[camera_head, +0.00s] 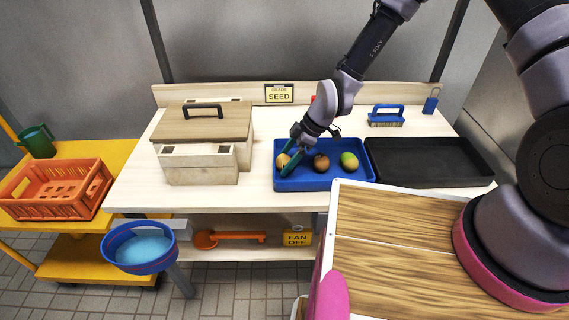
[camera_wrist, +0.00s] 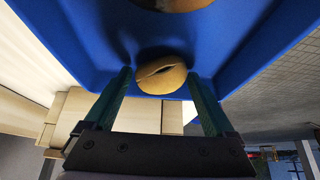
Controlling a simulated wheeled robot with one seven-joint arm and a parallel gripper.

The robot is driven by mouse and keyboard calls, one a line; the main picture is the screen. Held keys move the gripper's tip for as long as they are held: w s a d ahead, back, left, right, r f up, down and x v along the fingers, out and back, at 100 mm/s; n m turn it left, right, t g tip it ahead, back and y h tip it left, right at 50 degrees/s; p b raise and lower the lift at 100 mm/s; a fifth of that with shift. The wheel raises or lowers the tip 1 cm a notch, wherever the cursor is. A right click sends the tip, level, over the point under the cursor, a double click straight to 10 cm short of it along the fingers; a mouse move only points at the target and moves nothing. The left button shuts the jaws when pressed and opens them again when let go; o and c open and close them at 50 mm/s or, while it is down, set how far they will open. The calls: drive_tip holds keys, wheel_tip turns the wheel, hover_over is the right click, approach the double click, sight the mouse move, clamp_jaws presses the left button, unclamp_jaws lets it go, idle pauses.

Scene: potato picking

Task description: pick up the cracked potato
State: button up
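The cracked potato (camera_wrist: 162,78) is tan with a dark open slit across it. In the wrist view it lies in the blue tray (camera_wrist: 225,30), between the tips of my two green fingers. My gripper (camera_wrist: 159,72) is open, with a gap on both sides of the potato. In the head view the potato (camera_head: 282,160) is at the left end of the blue tray (camera_head: 325,184), partly hidden by my gripper (camera_head: 283,164). A brown potato (camera_head: 321,162) lies in the middle of the tray and a greenish one (camera_head: 349,161) at the right.
A black tray (camera_head: 440,179) adjoins the blue tray on the right. A wooden box (camera_head: 203,130) with a handled lid stands on the left. A blue brush (camera_head: 386,116) lies behind. An orange crate (camera_head: 57,190) is on the yellow cart.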

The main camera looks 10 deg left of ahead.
drive_tip(key=c, duration=1)
